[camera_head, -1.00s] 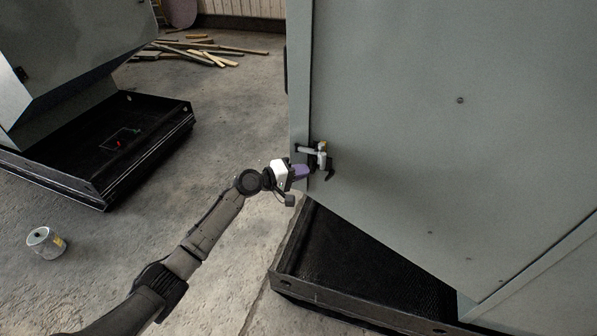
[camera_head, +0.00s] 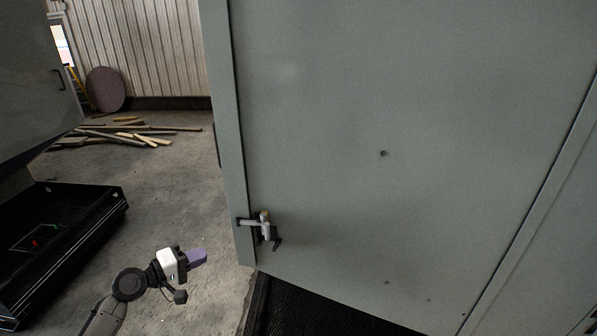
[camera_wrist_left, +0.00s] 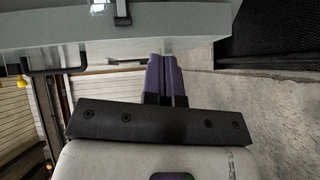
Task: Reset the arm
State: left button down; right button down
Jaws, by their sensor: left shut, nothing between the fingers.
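My left gripper (camera_head: 197,257) has purple fingers and is at the lower left of the head view, apart from the grey enclosure. Its fingers are together and empty; they also show shut in the left wrist view (camera_wrist_left: 165,78). A latch with a pale handle (camera_head: 264,225) is on the door's lower left edge, to the upper right of the gripper. My right gripper is not in view.
A black tray-like base (camera_head: 75,215) stands on the concrete floor at left under another grey cabinet (camera_head: 35,90). Wooden planks (camera_head: 125,132) lie behind, near a corrugated wall (camera_head: 160,50). A black base (camera_head: 310,312) is below the door. Concrete floor between is clear.

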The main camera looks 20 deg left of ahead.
pick_arm(q)
jog(key=s+d+f+m+g+y, duration=0.2)
jog(key=s+d+f+m+g, duration=0.2)
jog(key=s+d+f, duration=0.6)
jog(key=s+d+f+m+g+y, duration=0.35)
jog(key=s+d+m, duration=0.2)
jog(key=s, duration=0.75)
jog(key=s+d+f+m+g+y, duration=0.1)
jog(key=s+d+f+m+g, duration=0.3)
jog(key=s+d+f, duration=0.6)
jog(key=w+p+v, duration=0.2)
jog(key=p+v, duration=0.8)
jog(key=v, duration=0.1)
jog(key=w+a+r+p+v, duration=0.1)
jog(key=w+p+v, duration=0.1)
jog(key=p+v, duration=0.8)
jog(key=shift+r, duration=1)
jog(key=shift+w+a, duration=0.1)
jog(key=shift+w, duration=0.05)
